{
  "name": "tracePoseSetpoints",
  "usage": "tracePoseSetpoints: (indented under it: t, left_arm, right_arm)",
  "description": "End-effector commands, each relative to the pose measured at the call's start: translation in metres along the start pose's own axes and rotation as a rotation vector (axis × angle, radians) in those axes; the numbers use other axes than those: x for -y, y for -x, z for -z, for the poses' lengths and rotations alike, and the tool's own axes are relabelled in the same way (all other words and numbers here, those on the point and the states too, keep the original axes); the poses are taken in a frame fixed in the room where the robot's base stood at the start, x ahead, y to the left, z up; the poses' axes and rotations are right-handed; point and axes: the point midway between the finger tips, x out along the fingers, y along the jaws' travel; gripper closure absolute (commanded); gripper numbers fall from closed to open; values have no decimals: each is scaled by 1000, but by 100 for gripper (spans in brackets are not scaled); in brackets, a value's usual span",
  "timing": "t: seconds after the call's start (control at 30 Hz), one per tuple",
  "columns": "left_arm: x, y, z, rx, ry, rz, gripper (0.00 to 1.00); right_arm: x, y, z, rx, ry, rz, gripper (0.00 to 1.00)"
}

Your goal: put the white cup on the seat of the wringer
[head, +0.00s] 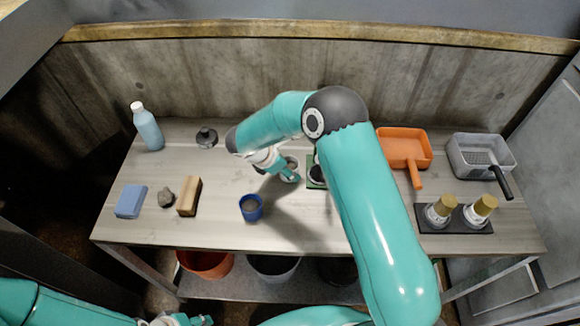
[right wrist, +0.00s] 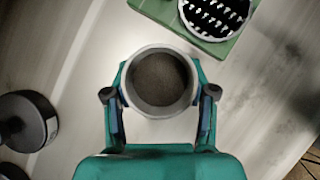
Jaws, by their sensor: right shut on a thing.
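The white cup (right wrist: 160,108) sits between the two fingers of my right gripper (right wrist: 161,95), which is shut on it. The cup looks upright, with a grey-brown inside. In the head view the cup (head: 291,164) is partly hidden by my right gripper (head: 284,173), over the middle of the table. The wringer, a green base (right wrist: 217,47) with a white-rimmed round seat (right wrist: 215,14) with a dark, toothed inside, is just beyond the cup. In the head view the wringer (head: 312,183) is mostly behind my right arm. My left gripper (head: 188,320) is at the bottom edge, away from the table.
A blue cup (head: 251,208) stands in front of the right gripper. A dark round weight-like object (head: 207,138), wooden block (head: 189,196), stone (head: 166,198), blue sponge (head: 130,201) and bottle (head: 148,130) are left. An orange scoop (head: 405,150), grey basket (head: 480,155) and gold-topped items (head: 442,208) are right.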

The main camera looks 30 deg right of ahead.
Motion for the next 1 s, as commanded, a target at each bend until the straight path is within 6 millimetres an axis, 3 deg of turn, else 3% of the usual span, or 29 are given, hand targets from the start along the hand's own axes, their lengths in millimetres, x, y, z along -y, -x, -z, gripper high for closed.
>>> tracePoseSetpoints:
  t: [0.17,0.2,0.33,0.77,1.0]
  left_arm:
    - [1,-3,0,0,0,0,60]
    - [1,-2,0,0,0,0,60]
    - [1,-2,0,0,0,0,60]
    - [0,-1,0,0,0,0,60]
    - [4,-10,0,0,0,0,60]
  right_arm:
    - [0,-2,2,0,0,0,82]
    - [0,-1,1,0,0,0,39]
    - [0,-1,1,0,0,0,19]
    - [0,3,0,1,0,-1,19]
    - [-1,39,1,0,-1,-5,19]
